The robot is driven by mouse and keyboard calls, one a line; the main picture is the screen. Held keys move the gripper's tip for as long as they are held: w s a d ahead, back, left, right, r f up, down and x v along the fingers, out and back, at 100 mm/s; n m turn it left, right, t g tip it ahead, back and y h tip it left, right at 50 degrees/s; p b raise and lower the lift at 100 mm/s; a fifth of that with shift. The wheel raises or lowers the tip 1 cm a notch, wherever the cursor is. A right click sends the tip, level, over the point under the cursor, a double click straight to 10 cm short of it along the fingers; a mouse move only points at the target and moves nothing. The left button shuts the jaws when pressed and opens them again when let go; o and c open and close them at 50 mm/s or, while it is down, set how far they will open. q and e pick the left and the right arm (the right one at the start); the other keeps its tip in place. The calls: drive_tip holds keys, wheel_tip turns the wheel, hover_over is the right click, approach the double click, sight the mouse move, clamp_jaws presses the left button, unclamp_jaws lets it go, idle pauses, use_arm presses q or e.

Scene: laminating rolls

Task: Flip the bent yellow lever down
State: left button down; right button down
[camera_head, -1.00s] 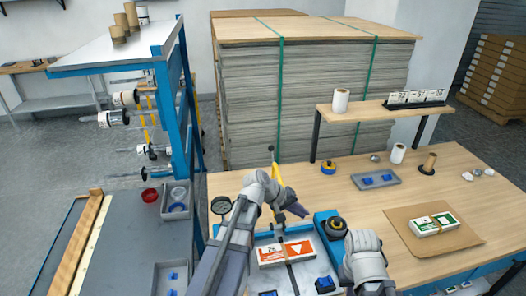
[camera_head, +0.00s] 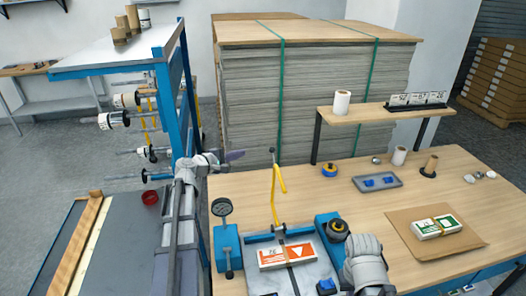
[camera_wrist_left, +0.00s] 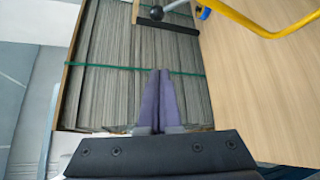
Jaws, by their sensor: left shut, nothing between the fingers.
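The bent yellow lever (camera_head: 275,200) stands up from the blue bar of the press-like fixture (camera_head: 279,234), with a dark knob at its top. It also shows at the upper right of the left wrist view (camera_wrist_left: 255,27). My left gripper (camera_head: 236,155) is shut and empty, up and to the left of the lever, and apart from it. Its purple fingers (camera_wrist_left: 160,75) are together in the left wrist view, with the stacked sheets behind. My right arm's wrist is at the lower right of the fixture; its fingers are not visible.
A red-and-white box (camera_head: 286,255) lies on the fixture. A gauge (camera_head: 222,207) stands at its left and a black knob (camera_head: 337,229) at its right. A blue rack (camera_head: 185,90) with rollers stands near my left arm. The wooden table behind the fixture is mostly clear.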

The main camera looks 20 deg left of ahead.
use_arm(q)
drive_tip(key=b+x, duration=0.3)
drive_tip(key=x, duration=0.7)
drive_tip(key=s+d+p, duration=0.1)
drive_tip(key=s+d+r+p, duration=0.1)
drive_tip(key=d, duration=0.1)
drive_tip(key=shift+s+d+r, duration=0.1)
drive_tip(key=shift+d+r, duration=0.1)
drive_tip(key=shift+d, duration=0.05)
